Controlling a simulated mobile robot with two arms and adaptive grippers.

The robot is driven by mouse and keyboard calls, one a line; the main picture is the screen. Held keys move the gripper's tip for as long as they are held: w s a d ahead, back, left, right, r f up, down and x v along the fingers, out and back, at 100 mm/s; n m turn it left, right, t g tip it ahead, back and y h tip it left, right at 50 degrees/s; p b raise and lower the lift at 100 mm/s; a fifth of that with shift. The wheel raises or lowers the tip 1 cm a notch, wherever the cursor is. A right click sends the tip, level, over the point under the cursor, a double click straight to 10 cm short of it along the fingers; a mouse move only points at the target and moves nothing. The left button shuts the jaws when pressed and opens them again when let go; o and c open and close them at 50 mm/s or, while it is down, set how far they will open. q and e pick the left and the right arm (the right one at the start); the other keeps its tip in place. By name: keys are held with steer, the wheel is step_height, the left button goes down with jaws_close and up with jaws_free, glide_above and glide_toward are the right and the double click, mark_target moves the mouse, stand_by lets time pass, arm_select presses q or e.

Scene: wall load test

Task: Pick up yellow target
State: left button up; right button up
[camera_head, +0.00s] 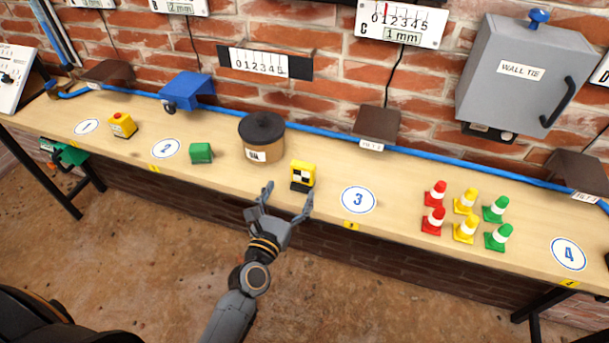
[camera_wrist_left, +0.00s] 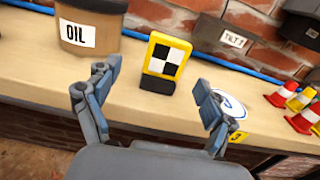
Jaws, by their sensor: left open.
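The yellow target (camera_head: 303,174) is a small upright yellow plate with a black and white checker on a dark base. It stands on the wooden bench (camera_head: 385,215) near its front edge, left of the round "3" label. It also shows in the left wrist view (camera_wrist_left: 167,54). My left gripper (camera_head: 288,200) is open and empty, just in front of the target, at the bench's front edge. In the left wrist view the target stands beyond and between the two fingers (camera_wrist_left: 160,92), apart from them. My right gripper is not in view.
A brown pot labelled OIL (camera_head: 264,150) with a black lid stands left of the target. A green block (camera_head: 201,153) is farther left. Several red, yellow and green cones (camera_head: 466,228) stand to the right. A blue pipe (camera_head: 330,134) runs along the wall behind.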

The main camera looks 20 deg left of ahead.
mark_target(302, 175)
arm_select(q)
steer(key=shift+w+d, duration=0.2)
steer(key=shift+w, duration=0.8)
steer(key=shift+w+d+r+p, duration=0.15)
steer(key=shift+w+p, duration=0.2)
steer(key=shift+w, duration=0.25)
steer(key=w, duration=0.2)
steer(key=w+p, duration=0.1)
steer(key=shift+w+d, duration=0.25)
steer(key=shift+w, duration=0.4)
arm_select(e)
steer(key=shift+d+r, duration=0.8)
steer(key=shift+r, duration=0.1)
arm_select(q)
steer(key=shift+s, duration=0.1)
steer(key=shift+c, duration=0.2)
steer(key=c, duration=1.4)
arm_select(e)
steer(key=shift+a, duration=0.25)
